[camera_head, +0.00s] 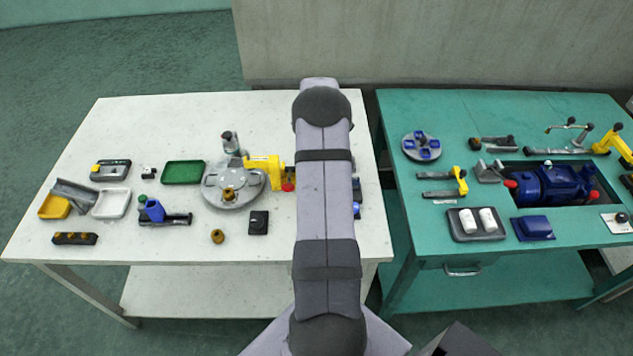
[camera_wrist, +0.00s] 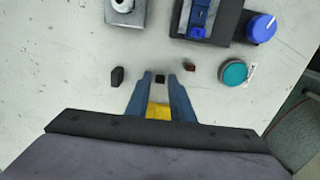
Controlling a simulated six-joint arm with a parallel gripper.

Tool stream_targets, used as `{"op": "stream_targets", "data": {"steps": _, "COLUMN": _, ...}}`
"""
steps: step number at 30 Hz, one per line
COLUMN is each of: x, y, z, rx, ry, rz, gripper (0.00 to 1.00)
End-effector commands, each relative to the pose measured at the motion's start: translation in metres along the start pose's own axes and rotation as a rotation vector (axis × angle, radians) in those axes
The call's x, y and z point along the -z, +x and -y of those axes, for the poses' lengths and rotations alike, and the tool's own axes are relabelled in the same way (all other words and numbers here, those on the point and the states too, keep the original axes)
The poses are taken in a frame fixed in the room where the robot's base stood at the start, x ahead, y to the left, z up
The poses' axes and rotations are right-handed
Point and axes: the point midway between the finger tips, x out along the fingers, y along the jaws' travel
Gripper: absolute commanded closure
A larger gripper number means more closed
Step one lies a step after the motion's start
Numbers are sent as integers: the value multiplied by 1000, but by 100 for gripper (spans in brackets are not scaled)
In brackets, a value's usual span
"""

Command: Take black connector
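In the wrist view my gripper (camera_wrist: 160,74) points at the white table with its two blue fingers apart. A yellow part (camera_wrist: 158,111) shows between the finger bases. In the head view my arm hides the gripper and this spot.
A grey fixture (camera_wrist: 125,9), a blue part on a black base (camera_wrist: 200,18), a blue round knob (camera_wrist: 261,27) and a teal round cap (camera_wrist: 234,72) stand beyond the fingers. The table edge is at the right. Left of the dark block the white table (camera_wrist: 50,80) is clear.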

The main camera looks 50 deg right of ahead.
Motion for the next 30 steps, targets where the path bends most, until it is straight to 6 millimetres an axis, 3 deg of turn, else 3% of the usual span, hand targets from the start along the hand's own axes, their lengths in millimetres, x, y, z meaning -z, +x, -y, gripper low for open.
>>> {"op": "stream_targets", "data": {"steps": 21, "x": 0, "y": 0, "z": 0, "rx": 0, "ry": 0, "rz": 0, "gripper": 79}}
{"op": "stream_targets", "data": {"steps": 24, "x": 0, "y": 0, "z": 0, "rx": 0, "ry": 0, "rz": 0, "gripper": 100}}
{"op": "stream_targets", "data": {"steps": 30, "x": 0, "y": 0, "z": 0, "rx": 0, "ry": 0, "rz": 0, "gripper": 100}}
